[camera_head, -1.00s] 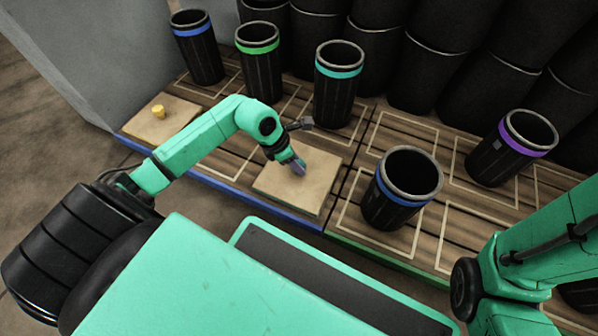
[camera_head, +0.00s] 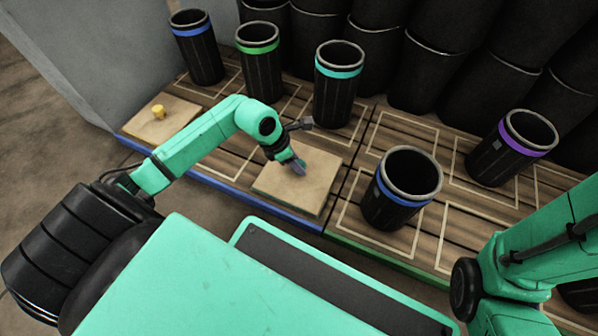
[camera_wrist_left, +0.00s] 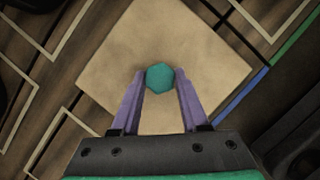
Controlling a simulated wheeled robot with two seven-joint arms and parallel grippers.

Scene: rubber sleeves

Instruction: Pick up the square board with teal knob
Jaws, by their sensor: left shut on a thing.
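The square tan board (camera_head: 290,190) lies on the wooden platform, near its blue front edge, left of the dark seam. Its teal knob (camera_wrist_left: 160,77) shows as a small hexagonal shape near the board's middle in the left wrist view. My left gripper (camera_head: 299,167) reaches down over the board. Its two purple fingers are shut on the teal knob, one on each side. The gripper and fingers mostly hide the knob in the head view. The board looks flat on the platform. My right arm comes in at the right edge, with its gripper out of view.
A second board with a yellow knob (camera_head: 158,111) lies at the far left. Black sleeves stand around: teal-banded (camera_head: 338,90) behind the board, green-banded (camera_head: 258,75), blue-banded (camera_head: 197,55), another blue-banded (camera_head: 398,200) close right, purple-banded (camera_head: 500,160). More dark sleeves fill the back.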

